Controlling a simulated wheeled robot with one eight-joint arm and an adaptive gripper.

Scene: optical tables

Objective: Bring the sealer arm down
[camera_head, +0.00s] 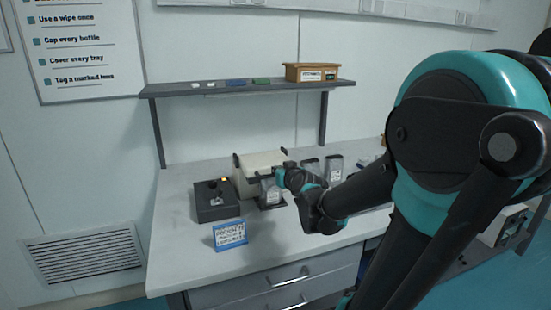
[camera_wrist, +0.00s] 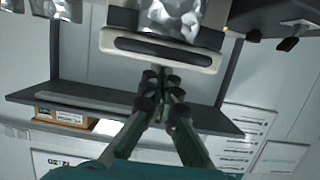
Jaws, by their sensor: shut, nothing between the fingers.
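The sealer (camera_head: 258,163) is a cream, rounded unit with dark end pieces, standing on the bench. In the wrist view a cream bar with a long dark slot (camera_wrist: 160,48) crosses the top; I take it to be part of the sealer. My gripper (camera_head: 277,178) is at the sealer's front right side. In the wrist view its fingertips (camera_wrist: 164,72) are together and empty, right by the bar's edge; I cannot tell whether they touch it. A silver pouch (camera_head: 270,190) is at the sealer's front, partly hidden by my gripper. The sealer arm's exact angle is unclear.
A dark box with a knob and orange light (camera_head: 215,200) stands left of the sealer. A blue-edged card (camera_head: 229,234) is in front. Grey packets (camera_head: 335,166) stand to the right. A shelf (camera_head: 245,87) with a wooden box (camera_head: 311,72) runs above the bench.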

